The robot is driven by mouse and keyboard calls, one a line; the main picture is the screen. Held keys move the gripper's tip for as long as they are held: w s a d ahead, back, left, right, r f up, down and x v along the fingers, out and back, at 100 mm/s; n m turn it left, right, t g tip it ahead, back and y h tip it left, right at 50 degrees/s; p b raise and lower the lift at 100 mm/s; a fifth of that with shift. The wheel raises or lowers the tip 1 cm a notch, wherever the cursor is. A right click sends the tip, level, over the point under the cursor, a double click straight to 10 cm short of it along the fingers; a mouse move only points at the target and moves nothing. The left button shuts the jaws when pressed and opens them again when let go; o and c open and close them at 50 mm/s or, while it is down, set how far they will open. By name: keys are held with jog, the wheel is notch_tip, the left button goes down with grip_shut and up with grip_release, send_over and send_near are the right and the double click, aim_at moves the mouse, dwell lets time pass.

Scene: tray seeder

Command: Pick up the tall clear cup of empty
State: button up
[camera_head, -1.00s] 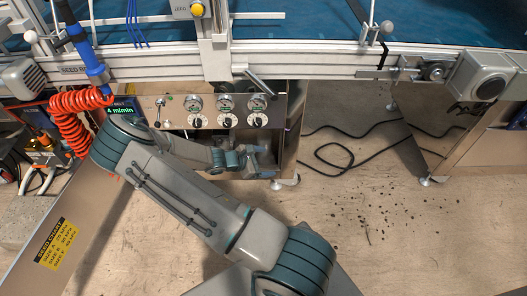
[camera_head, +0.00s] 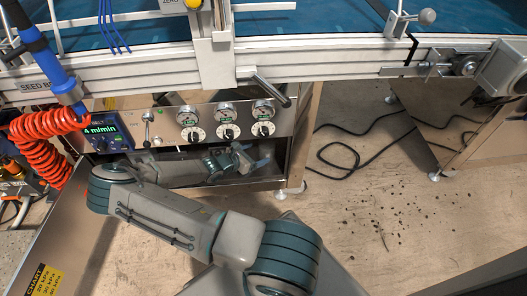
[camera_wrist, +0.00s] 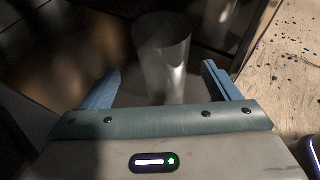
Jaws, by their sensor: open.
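The tall clear cup (camera_wrist: 162,50) stands inside a dark compartment in the wrist view. It looks empty, but the dim light makes this hard to tell. My gripper (camera_wrist: 162,82) is open, with one blue finger on each side of the cup's lower part as pictured. I cannot tell whether either finger touches it. In the head view my gripper (camera_head: 246,158) reaches into the open compartment under the dial panel. I cannot make the cup out clearly there.
The control panel (camera_head: 190,131) with gauges and dials sits just above my arm. The compartment's side wall (camera_head: 299,135) is close on the right. A red coiled hose (camera_head: 38,150) hangs at the left. Black cable (camera_head: 345,160) and scattered seeds lie on the floor at right.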

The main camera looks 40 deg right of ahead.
jog(key=b+x, duration=0.1)
jog(key=x, duration=0.1)
jog(key=b+x, duration=0.1)
jog(key=x, duration=0.1)
jog(key=b+x, duration=0.1)
jog(key=x, duration=0.1)
jog(key=shift+s+d+r, duration=0.2)
jog(key=shift+s+r, duration=0.05)
jog(key=c, duration=1.2)
